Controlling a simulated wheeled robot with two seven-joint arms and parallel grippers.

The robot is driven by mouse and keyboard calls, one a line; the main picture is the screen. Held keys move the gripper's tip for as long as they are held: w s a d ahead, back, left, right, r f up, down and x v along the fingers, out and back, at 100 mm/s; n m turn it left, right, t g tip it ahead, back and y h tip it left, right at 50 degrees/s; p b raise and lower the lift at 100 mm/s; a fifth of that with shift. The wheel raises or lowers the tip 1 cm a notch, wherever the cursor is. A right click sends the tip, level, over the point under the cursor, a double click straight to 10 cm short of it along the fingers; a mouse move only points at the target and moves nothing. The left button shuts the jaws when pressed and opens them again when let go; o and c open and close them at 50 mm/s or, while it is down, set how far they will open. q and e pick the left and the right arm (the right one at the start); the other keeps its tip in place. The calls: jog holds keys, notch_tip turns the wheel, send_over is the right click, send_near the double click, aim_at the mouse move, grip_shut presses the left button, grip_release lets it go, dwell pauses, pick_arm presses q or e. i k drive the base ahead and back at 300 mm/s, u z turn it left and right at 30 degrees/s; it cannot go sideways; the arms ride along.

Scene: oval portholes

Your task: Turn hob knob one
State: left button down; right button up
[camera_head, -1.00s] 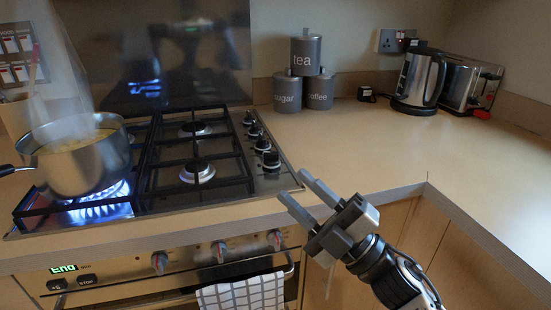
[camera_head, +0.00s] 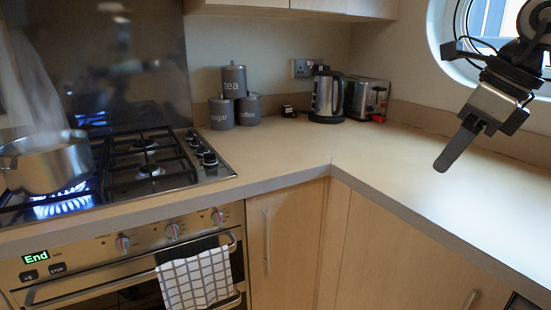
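The gas hob (camera_head: 225,170) is set in the worktop at the left. Several dark hob knobs with silvery bases stand in a row along its right side; the nearest knob (camera_head: 209,159) is close to the front right corner. A steel pot (camera_head: 45,168) steams over a lit blue flame (camera_head: 60,203) at the left. My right gripper (camera_head: 446,160) is raised at the upper right, far from the knobs and touching nothing. It shows edge-on as a single finger shape, so its opening cannot be judged. My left gripper is out of view.
Grey tea, sugar and coffee canisters (camera_head: 234,82), a kettle (camera_head: 327,97) and a toaster (camera_head: 366,99) stand at the back. The worktop (camera_head: 300,150) between hob and corner is clear. Oven knobs (camera_head: 172,231) and a checked towel (camera_head: 195,278) are at the front. An oval porthole (camera_head: 456,35) is at right.

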aim_at(208, 157)
jog(key=z, duration=0.55)
jog(key=k, duration=0.75)
jog(key=z, duration=0.3)
jog(key=i, duration=1.6)
jog(key=u, duration=1.85)
jog(key=i, duration=0.6)
jog(key=u, duration=0.65)
